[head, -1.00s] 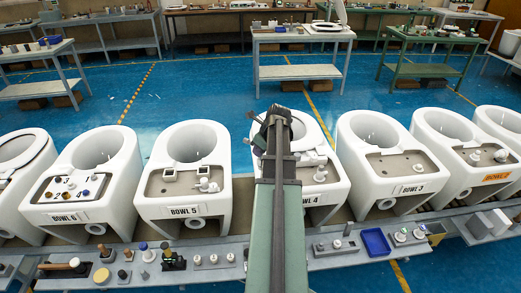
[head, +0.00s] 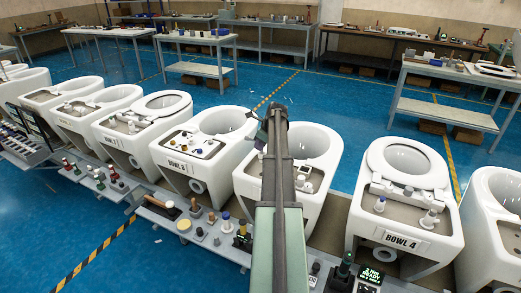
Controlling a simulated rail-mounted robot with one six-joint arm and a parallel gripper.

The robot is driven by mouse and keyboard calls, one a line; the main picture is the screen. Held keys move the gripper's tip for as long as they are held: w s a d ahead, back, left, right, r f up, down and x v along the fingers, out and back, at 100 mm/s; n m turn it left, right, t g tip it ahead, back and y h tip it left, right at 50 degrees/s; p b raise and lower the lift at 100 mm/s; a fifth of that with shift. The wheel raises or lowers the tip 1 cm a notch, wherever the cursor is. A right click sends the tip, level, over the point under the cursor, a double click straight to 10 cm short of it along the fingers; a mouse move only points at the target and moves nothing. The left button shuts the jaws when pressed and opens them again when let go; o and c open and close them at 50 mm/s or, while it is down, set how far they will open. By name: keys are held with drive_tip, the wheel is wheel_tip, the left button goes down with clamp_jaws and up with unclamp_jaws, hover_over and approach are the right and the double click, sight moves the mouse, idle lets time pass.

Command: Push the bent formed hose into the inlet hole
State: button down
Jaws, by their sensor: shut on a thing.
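My gripper (head: 272,125) is at the far end of my arm, small and dark, in front of a white toilet bowl (head: 324,148) between BOWL 6 and BOWL 4. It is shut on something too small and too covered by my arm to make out. I cannot pick out the bent formed hose. My arm covers part of this bowl's deck and its label. No inlet hole can be made out on it, and I cannot tell whether the gripper touches the bowl.
BOWL 6 (head: 207,140) stands left, with small parts on its deck. BOWL 4 (head: 405,165) stands right, with a seat on it. A ledge with small parts and a lit display (head: 371,276) runs along the front. Worktables (head: 455,80) stand behind on blue floor.

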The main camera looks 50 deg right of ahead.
sight(262, 153)
drive_tip(key=shift+s, duration=0.1)
wheel_tip(262, 153, down, 6)
drive_tip(key=b, duration=0.6)
drive_tip(key=shift+r, duration=0.1)
drive_tip(key=shift+f+b, duration=1.65)
drive_tip(key=shift+f, duration=0.05)
idle(0.9)
drive_tip(key=shift+r, duration=0.1)
drive_tip(key=shift+r+p, duration=1.4)
drive_tip(key=shift+p, duration=0.1)
drive_tip(key=shift+f+b, duration=1.5)
drive_tip(key=c, duration=1.1)
unclamp_jaws()
drive_tip(key=shift+r, duration=0.1)
